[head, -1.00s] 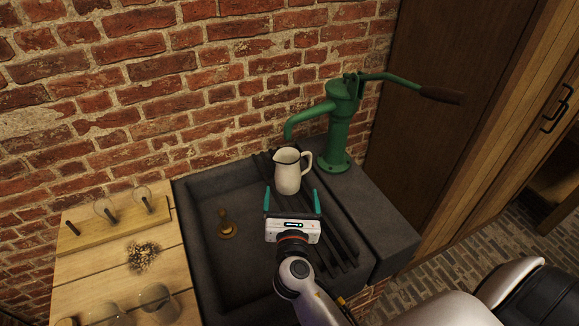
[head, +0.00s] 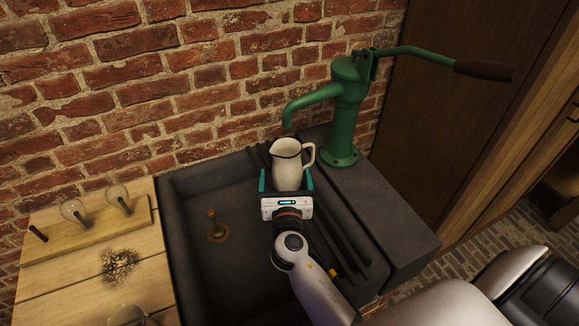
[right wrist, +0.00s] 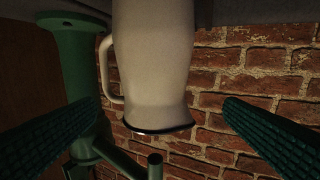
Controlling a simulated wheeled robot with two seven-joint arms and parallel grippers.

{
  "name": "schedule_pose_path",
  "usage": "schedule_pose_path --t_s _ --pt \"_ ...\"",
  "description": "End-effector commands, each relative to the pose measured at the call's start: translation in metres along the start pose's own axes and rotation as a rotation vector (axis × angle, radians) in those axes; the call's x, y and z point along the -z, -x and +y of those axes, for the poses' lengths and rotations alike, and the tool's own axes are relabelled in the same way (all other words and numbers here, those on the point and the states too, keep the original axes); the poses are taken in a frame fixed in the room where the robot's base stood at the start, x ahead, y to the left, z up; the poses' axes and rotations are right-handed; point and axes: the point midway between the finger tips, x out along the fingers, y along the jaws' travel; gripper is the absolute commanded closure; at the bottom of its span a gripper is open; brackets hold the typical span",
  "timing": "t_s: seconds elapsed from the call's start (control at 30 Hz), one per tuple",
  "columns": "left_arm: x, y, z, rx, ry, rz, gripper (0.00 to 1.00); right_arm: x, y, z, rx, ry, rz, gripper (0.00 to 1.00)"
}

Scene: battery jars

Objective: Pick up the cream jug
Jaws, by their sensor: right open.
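The cream jug (head: 287,158), with a dark rim and a handle on its right, stands upright on the ribbed right part of the dark stone sink, below the pump spout. My right gripper (head: 286,178) is open, its teal fingers at either side of the jug's lower body, which the gripper partly hides. In the right wrist view the jug (right wrist: 155,65) appears upside down between the two spread fingers (right wrist: 162,103), with gaps on both sides. I cannot tell how deep the jug sits between them. My left gripper is out of view.
A green hand pump (head: 346,110) stands right of the jug, its spout just above and behind it. A brass plug (head: 217,228) sits in the sink basin (head: 195,270). A wooden counter (head: 60,285) with bulbs (head: 118,197) is at left. A brick wall closes the back.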

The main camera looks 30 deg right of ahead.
Motion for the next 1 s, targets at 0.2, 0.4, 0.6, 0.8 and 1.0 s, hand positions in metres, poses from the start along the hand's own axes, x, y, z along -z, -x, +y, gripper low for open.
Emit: schedule_pose_path --t_s 0.2,0.4,0.6,0.8,1.0 --pt "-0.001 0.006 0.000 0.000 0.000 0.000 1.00 0.001 -0.026 0.000 0.000 -0.001 0.000 0.08" --pt "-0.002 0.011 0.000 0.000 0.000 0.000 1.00 0.001 -0.046 0.004 -0.001 0.001 0.001 0.08" --pt "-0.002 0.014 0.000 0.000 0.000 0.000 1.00 -0.002 -0.074 0.007 -0.001 -0.001 0.000 0.08" --pt "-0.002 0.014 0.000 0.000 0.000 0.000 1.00 -0.003 -0.080 0.007 0.000 -0.002 -0.001 0.08" --pt "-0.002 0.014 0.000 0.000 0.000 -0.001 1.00 -0.003 -0.080 0.007 0.000 -0.002 0.000 0.21"
